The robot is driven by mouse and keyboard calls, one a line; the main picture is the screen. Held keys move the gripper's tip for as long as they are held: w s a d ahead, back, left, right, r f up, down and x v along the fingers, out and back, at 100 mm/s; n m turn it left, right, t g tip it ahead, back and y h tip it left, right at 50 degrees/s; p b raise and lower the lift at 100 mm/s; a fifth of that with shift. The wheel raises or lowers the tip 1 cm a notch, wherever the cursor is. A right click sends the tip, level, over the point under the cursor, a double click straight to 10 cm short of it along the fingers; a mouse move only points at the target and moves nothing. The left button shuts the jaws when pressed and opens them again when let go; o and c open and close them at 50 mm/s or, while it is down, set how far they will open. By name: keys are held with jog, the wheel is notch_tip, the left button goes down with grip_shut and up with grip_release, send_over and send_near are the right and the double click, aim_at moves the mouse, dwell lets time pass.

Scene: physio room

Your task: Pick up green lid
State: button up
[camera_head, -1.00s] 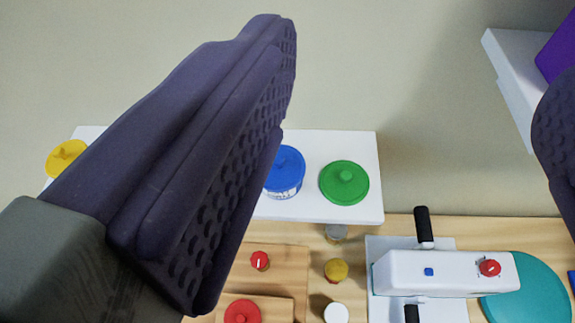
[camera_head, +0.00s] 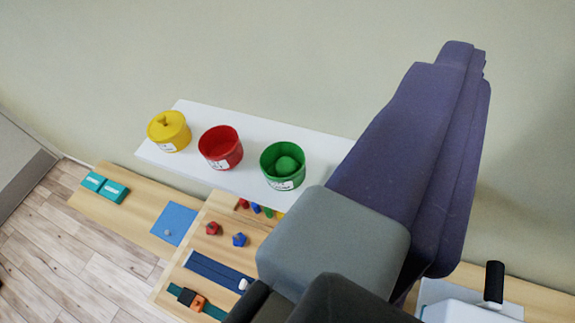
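The green lid is not visible now; in the earlier view it was on the white shelf (camera_head: 203,114), right of the blue-lidded tub. My gripper (camera_head: 466,65) covers the right part of that shelf in the picture. I see one dark purple finger from its outer side. The other finger and the space between them are hidden, so its opening does not show. An open green tub (camera_head: 271,161) with a green ball (camera_head: 288,166) inside stands on the shelf, left of my gripper.
Below is a wooden table (camera_head: 118,212) with teal boxes (camera_head: 114,191), a blue mat (camera_head: 174,223) and small shapes. A white device (camera_head: 470,308) is at lower right.

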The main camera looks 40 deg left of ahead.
jog(key=shift+o, duration=1.1)
jog(key=w+f+g+p, duration=0.6)
jog(key=w+f+p, duration=0.6)
jog(key=w+p, duration=0.35)
jog(key=f+g+p, duration=0.1)
jog(key=f+p, duration=0.2)
jog(key=f, duration=0.2)
jog(key=s+f+g+p, duration=0.1)
jog(key=f+g+p, duration=0.1)
jog(key=f+p, duration=0.2)
jog(key=f+g+p, duration=0.1)
jog(key=f+p, duration=0.2)
jog(key=f, duration=0.3)
jog(key=shift+s+a+f+g+p, duration=0.15)
jog(key=shift+g+p, duration=0.15)
jog(key=shift+g, duration=0.1)
jog(key=x, duration=0.7)
jog(key=shift+s+f, duration=0.2)
jog(key=shift+w+d+f, duration=0.2)
jog(key=shift+w+f, duration=0.05)
jog(key=shift+f, duration=0.15)
